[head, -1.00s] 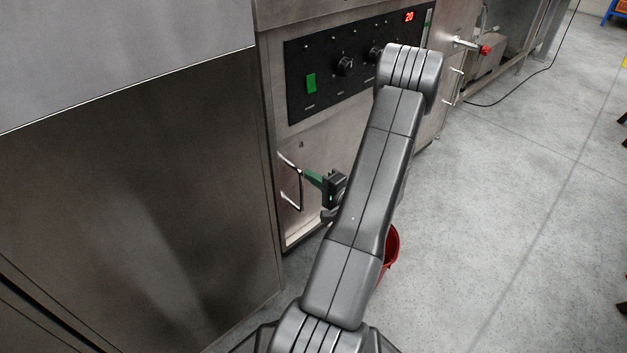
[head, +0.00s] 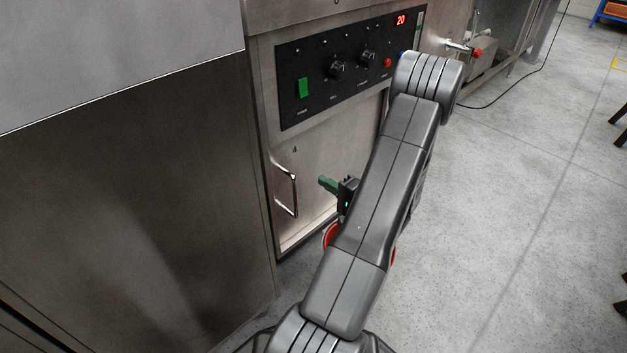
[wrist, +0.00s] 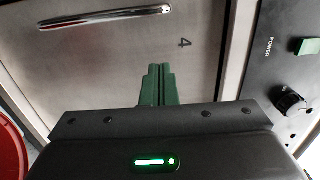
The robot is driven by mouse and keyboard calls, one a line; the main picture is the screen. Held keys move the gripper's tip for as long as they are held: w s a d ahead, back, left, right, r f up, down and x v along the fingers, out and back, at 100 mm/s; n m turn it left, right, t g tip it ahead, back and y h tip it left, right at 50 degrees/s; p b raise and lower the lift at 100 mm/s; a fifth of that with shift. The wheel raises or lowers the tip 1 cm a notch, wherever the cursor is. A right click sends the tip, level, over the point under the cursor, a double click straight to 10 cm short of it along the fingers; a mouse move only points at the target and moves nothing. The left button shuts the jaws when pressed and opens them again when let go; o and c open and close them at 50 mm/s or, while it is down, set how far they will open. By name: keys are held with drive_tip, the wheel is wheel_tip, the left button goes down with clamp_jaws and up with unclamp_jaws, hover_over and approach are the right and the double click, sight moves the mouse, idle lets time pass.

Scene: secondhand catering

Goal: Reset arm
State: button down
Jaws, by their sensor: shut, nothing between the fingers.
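My gripper (head: 326,184) has green fingers and is to the right of the metal door handle (head: 287,191), apart from it, in front of a steel cabinet door marked 4 (head: 315,185). In the wrist view, the green fingers (wrist: 159,84) are together with nothing between them. The handle (wrist: 105,17) is at the upper left there, clear of the fingertips. My arm crosses the middle of the head view and hides part of the appliance and floor behind it.
A black control panel (head: 340,65) with knobs, a green switch and a red 20 display is above the door. A red bucket (head: 330,236) is partly hidden behind my arm; it also shows in the wrist view (wrist: 12,150).

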drive_tip(key=p+v, duration=0.1)
drive_tip(key=v, duration=0.5)
drive_tip(key=shift+s+d, duration=0.25)
drive_tip(key=shift+d, duration=0.05)
drive_tip(key=w+a+b, duration=0.1)
drive_tip(key=w+a, duration=0.3)
drive_tip(key=a, duration=0.6)
drive_tip(key=shift+w+a, duration=0.2)
drive_tip(key=shift+a, duration=0.2)
drive_tip(key=shift+r, duration=0.1)
drive_tip(key=shift+d, duration=0.1)
